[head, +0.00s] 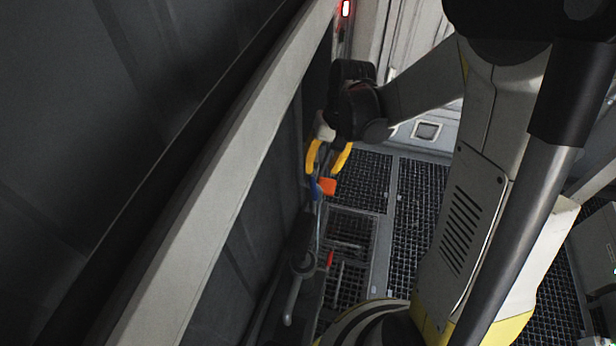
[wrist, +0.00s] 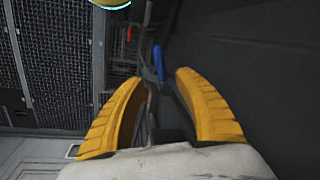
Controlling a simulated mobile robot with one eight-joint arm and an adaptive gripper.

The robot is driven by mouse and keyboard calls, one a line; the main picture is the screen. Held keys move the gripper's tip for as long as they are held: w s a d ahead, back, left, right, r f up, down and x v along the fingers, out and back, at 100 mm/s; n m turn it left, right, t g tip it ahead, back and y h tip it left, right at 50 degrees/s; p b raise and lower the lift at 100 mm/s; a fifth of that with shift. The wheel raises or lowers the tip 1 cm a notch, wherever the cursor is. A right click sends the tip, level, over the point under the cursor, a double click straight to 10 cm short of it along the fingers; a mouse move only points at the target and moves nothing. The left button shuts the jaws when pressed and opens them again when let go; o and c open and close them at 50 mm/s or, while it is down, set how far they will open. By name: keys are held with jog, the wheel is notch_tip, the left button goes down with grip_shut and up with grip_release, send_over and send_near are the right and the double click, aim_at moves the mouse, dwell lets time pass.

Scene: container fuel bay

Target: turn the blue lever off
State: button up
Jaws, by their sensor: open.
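The blue lever (head: 316,190) is a small handle on the pipework along the left wall. It also shows in the wrist view (wrist: 159,63), standing between and just beyond the yellow fingertips. My gripper (head: 326,170) is open and empty, with its two yellow fingers pointing down at the lever in the head view. In the wrist view my gripper (wrist: 160,80) has one finger on each side of the line to the lever. I see no clear contact. The lever's base and pivot are partly hidden by the fingers.
An orange part (head: 327,187) sits right beside the blue lever. A red handle (head: 330,259) is lower along the pipes, and a grey pipe (head: 292,300) bends below. The dark wall (head: 262,225) is close on the left. Grated floor (head: 418,200) lies open to the right.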

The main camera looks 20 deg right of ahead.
aim_at(314, 186)
jog(key=f, duration=0.2)
jog(key=a+f+b, duration=0.1)
jog(key=f, duration=0.4)
jog(key=shift+w+a+f+b, duration=0.3)
jog(key=shift+f+b, duration=0.05)
jog(key=shift+f, duration=0.05)
grip_shut()
